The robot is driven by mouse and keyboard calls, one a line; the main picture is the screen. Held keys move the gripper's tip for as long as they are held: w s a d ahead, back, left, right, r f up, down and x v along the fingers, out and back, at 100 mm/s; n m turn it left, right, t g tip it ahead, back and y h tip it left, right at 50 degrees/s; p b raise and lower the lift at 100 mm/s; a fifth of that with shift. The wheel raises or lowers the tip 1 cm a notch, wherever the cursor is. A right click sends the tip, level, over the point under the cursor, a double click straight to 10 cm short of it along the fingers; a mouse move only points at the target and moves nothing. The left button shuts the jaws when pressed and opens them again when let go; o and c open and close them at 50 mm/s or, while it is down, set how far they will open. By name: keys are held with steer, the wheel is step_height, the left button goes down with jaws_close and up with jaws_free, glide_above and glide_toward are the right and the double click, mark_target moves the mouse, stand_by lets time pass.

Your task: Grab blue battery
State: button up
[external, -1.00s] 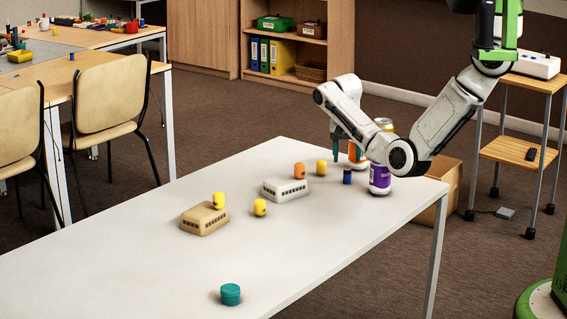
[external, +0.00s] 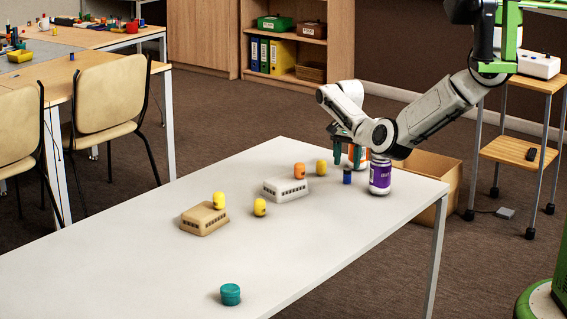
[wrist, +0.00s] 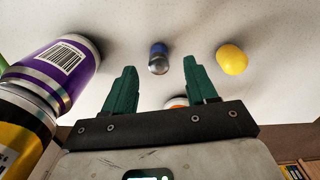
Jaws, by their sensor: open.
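The blue battery (external: 347,176) stands upright on the white table, just left of a purple can. In the wrist view the blue battery (wrist: 158,58) shows its silver end, lying between and beyond my fingertips in the picture. My gripper (external: 347,164) is open, with green fingers pointing down. It is low over the table by the battery, with nothing held. In the wrist view my gripper (wrist: 160,68) has its two fingers spread apart with a clear gap. Whether the fingers are level with the battery or above it, I cannot tell.
The purple can (external: 380,176) stands close right of the battery; a yellow-black can (wrist: 22,125) is beside it. Yellow (external: 321,167) and orange (external: 299,171) pieces and a white block (external: 285,188) are to the left.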

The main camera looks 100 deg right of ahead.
mark_target(347, 171)
step_height(347, 171, down, 4)
steer(key=shift+s+f, duration=0.1)
steer(key=shift+f, duration=0.1)
jaws_close()
stand_by(0.5)
